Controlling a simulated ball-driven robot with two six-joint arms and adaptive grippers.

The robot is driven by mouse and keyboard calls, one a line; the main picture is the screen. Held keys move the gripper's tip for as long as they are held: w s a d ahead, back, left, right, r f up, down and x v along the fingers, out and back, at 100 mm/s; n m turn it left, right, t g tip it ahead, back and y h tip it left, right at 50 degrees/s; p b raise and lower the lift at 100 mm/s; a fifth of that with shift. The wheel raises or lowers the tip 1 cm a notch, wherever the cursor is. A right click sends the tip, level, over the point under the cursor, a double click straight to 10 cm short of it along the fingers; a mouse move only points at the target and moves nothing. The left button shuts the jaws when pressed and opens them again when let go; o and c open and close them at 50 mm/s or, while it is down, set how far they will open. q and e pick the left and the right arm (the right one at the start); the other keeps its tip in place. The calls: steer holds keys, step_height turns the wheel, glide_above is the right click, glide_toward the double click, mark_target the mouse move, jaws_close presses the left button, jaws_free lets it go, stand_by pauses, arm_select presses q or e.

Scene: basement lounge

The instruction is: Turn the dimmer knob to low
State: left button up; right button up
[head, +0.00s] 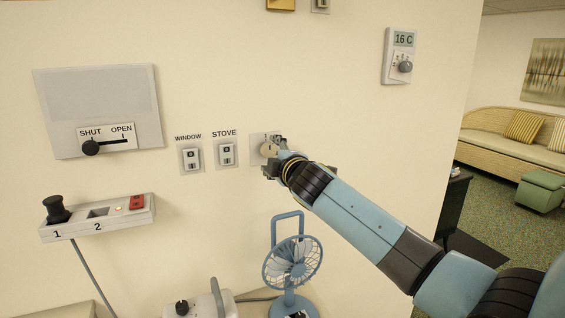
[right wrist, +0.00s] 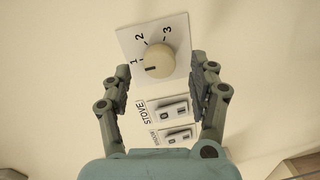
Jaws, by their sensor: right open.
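A round cream knob (head: 268,150) sits on a square wall plate right of the stove switch, partly hidden by my right gripper (head: 273,157). In the right wrist view the knob (right wrist: 159,61) shows whole, on a white plate (right wrist: 133,40) marked 1, 2 and 3. Its short dark mark lies on the side near 1, below that numeral. My right gripper (right wrist: 160,77) is open, its fingers wide apart on either side of the knob; I see no clear contact. No word naming the knob is readable. My left gripper is out of view.
Window (head: 191,158) and stove (head: 227,153) switches are left of the knob. A slider panel (head: 145,80), a thermostat (head: 403,42) with its own knob and a control box (head: 130,222) are on the wall. A blue fan (head: 291,262) stands below the gripper.

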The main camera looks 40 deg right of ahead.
steer(key=v, duration=0.9)
steer(key=shift+s, duration=0.3)
